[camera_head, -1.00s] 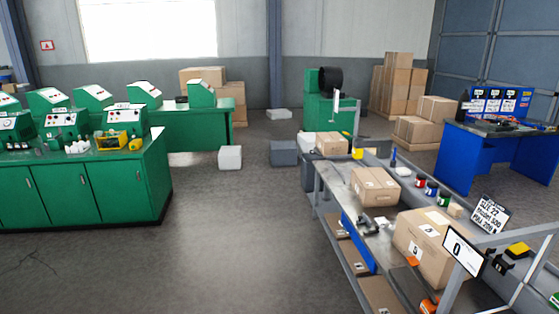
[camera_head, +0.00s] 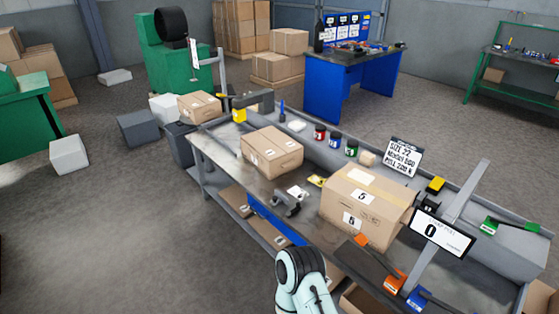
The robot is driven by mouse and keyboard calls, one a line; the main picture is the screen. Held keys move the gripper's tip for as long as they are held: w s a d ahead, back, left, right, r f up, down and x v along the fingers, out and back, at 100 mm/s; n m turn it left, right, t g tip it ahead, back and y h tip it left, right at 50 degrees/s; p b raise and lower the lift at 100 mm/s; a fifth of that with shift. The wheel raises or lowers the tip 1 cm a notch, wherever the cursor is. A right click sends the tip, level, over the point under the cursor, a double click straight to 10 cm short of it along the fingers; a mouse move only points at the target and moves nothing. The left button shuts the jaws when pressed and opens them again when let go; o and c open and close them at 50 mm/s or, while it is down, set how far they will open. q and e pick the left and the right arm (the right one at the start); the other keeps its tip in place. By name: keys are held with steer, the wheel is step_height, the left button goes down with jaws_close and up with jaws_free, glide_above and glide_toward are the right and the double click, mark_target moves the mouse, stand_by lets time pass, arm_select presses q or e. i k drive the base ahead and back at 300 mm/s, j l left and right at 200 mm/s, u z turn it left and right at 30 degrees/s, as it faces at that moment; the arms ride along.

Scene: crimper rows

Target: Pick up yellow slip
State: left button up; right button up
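A small flat yellow piece (camera_head: 317,181), which looks like the yellow slip, lies on the grey workbench (camera_head: 228,146) between two cardboard boxes. It is close to the left side of the larger box marked 5 (camera_head: 365,203), and a white label (camera_head: 297,192) lies to its left. Part of one of my arms shows at the bottom centre, in front of the bench.
A smaller box (camera_head: 272,152) and a dark grey tool (camera_head: 288,204) are nearby on the bench. Several small jars (camera_head: 335,142) line its back. Open floor lies left of the bench.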

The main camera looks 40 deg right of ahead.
mark_target(317, 180)
steer(key=i+j+z, duration=0.1)
steer(key=i, duration=1.6)
steer(key=i+u, duration=0.2)
steer(key=u, duration=0.2)
steer(key=i+l+u, duration=0.15)
steer(key=u, duration=0.25)
steer(key=i+l+u, duration=0.15)
steer(key=u, duration=7.5)
steer(key=k+j, duration=0.05)
